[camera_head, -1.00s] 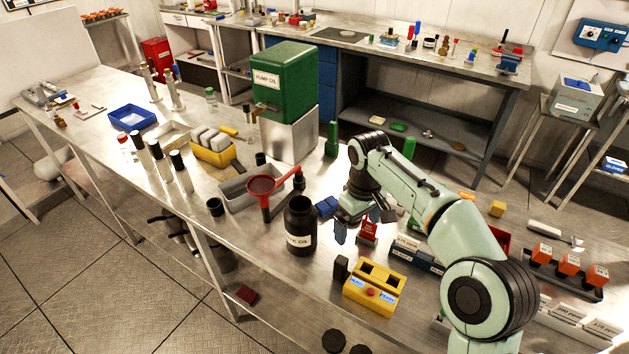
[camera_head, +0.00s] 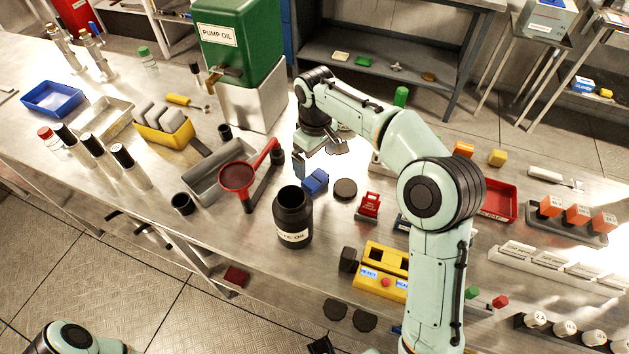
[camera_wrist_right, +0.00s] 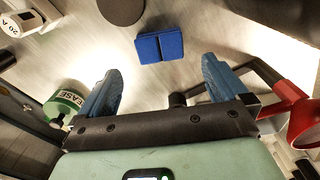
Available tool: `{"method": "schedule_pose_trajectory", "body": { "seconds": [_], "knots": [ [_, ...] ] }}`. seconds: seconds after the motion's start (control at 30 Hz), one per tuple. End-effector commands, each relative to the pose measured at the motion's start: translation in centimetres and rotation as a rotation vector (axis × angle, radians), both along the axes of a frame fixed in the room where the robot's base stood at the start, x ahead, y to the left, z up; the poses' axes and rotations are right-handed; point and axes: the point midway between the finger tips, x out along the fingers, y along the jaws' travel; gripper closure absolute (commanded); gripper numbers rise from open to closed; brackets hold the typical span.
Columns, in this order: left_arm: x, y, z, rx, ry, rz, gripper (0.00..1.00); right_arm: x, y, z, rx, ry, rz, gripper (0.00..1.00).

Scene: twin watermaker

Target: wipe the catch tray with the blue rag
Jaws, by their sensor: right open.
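The blue rag (camera_head: 314,181) lies folded on the metal bench, right of the red funnel (camera_head: 237,178). The grey trough-like tray (camera_head: 190,192), which looks like the catch tray, sits below the pump oil tank, partly hidden by the funnel. My right gripper (camera_head: 316,157) is open and empty near the rag, just behind it in the head view. In the right wrist view the rag (camera_wrist_right: 160,45) lies beyond and between the open fingertips (camera_wrist_right: 160,72), not touching them. My left gripper is out of view; only part of my left arm shows at bottom left.
A black waste oil bottle (camera_head: 293,220) stands in front of the rag. A dark disc (camera_head: 345,189) and a red block-like item (camera_head: 369,206) lie to its right. The green pump oil tank (camera_head: 240,42) stands behind the tray. A yellow box (camera_head: 383,268) is nearer the front edge.

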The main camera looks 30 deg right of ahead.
Motion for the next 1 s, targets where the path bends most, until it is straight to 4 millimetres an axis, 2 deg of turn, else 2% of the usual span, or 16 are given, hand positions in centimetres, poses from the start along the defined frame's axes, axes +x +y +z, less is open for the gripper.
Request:
{"method": "schedule_pose_trajectory", "body": {
  "seconds": [0.03,0.1,0.33,0.6,0.9,0.93,1.0],
  "knots": [
    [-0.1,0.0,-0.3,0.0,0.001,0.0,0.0,-0.1,0.0,-1.0,0.0,0.003,-0.001,0.0],
    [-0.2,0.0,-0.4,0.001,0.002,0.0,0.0,0.0,0.0,-1.9,0.0,0.003,-0.001,0.0],
    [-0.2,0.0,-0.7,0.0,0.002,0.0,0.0,-0.1,0.0,-3.5,0.001,0.001,-0.001,0.0],
    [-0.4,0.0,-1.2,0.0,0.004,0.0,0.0,-0.3,0.0,-7.3,0.001,0.001,0.0,0.0],
    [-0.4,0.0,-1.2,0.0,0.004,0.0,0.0,-0.3,0.0,-7.8,0.001,-0.002,-0.001,0.0],
    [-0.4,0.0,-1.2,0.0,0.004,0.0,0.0,-0.3,0.0,-7.8,0.0,-0.001,-0.001,0.06],
    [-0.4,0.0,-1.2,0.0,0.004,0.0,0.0,-0.3,0.0,-7.8,0.0,-0.001,-0.001,0.29]
  ]
}}
